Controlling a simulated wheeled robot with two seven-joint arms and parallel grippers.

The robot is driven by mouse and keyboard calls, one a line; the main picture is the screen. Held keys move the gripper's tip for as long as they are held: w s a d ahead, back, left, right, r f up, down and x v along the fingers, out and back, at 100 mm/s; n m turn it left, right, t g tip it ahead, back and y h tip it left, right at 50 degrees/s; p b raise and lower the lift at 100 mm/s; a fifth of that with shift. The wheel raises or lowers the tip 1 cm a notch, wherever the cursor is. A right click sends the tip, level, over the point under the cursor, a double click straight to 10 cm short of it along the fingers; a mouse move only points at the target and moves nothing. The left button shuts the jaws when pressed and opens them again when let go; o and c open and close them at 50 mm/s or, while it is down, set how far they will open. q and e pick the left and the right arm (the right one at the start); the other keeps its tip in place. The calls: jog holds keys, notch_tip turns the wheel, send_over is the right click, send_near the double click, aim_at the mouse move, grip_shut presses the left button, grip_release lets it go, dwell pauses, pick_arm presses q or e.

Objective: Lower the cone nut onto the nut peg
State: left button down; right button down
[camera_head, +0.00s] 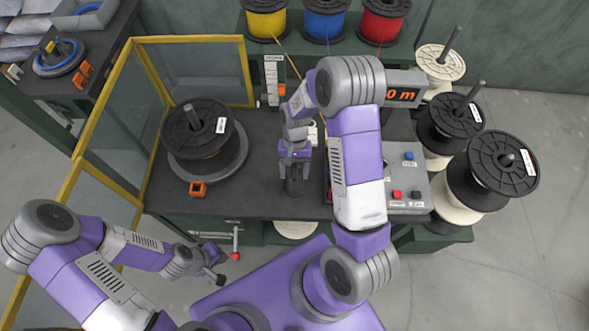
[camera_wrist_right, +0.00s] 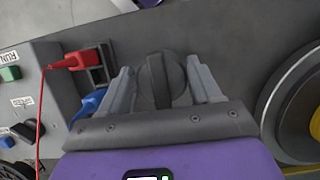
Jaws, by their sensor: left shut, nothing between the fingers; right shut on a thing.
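My right gripper (camera_head: 294,185) is over the dark bench top, between the spool on the left and the grey control box on the right. In the right wrist view its two grey fingers (camera_wrist_right: 163,88) are shut on the cone nut (camera_wrist_right: 160,80), a dark round piece with a raised ridge across it. The nut is mostly hidden by the gripper in the head view. I cannot make out the nut peg in either view, nor whether the nut touches anything below. My left gripper (camera_head: 217,279) is shut and empty, low in front of the bench.
A black spool (camera_head: 197,130) on a turntable stands left of my right gripper. The control box (camera_head: 405,180) is to its right. A red plug (camera_wrist_right: 80,60) and blue plug (camera_wrist_right: 88,104) sit beside the fingers. A red-knobbed lever (camera_head: 235,256) is near my left gripper.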

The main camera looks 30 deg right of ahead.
jog(key=shift+c, duration=0.7)
grip_release()
jog(key=p+v, duration=0.1)
jog(key=v, duration=0.6)
jog(key=shift+w+r, duration=0.1)
jog(key=shift+r, duration=0.15)
